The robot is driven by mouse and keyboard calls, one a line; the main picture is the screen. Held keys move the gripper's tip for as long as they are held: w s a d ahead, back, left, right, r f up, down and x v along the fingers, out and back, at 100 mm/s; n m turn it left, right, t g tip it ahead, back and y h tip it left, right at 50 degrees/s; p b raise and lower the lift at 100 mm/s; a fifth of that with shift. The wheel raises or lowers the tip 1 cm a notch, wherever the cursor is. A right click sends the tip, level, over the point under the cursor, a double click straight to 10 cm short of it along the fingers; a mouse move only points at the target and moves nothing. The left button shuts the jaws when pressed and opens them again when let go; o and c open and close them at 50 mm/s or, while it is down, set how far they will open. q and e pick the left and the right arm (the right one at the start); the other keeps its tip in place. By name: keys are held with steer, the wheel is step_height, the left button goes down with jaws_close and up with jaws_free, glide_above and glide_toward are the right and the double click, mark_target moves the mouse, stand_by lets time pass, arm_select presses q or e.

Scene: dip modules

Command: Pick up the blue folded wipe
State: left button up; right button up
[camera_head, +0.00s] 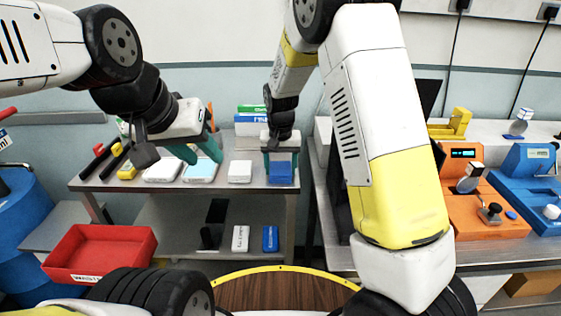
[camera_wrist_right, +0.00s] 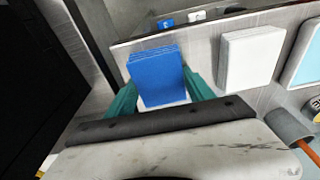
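The blue folded wipe (camera_head: 281,174) lies near the front edge of the tabletop, and in the right wrist view it shows as a layered blue block (camera_wrist_right: 157,76). My right gripper (camera_head: 280,162) is above it with one green finger on each side. In the right wrist view the fingers (camera_wrist_right: 160,88) straddle the wipe closely, spread apart; a narrow gap shows towards their bases, and contact at the tips is unclear. My left gripper (camera_head: 204,158) is open and empty over the left part of the table, above a light-blue pack (camera_head: 200,172).
White packs (camera_head: 240,172) lie left of the wipe on the table (camera_head: 256,182). A stack of green, white and blue boxes (camera_head: 250,121) stands behind. A red bin (camera_head: 100,252) is at lower left. Orange (camera_head: 478,207) and blue devices are on the right bench.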

mark_target(280, 166)
steer(key=c, duration=0.6)
steer(key=shift+r, duration=0.6)
step_height(280, 166, up, 2)
steer(key=shift+r, duration=0.15)
steer(key=s+r, duration=0.1)
steer(key=s, duration=1.5)
steer(key=shift+d+r, duration=0.25)
steer(key=shift+d, duration=0.05)
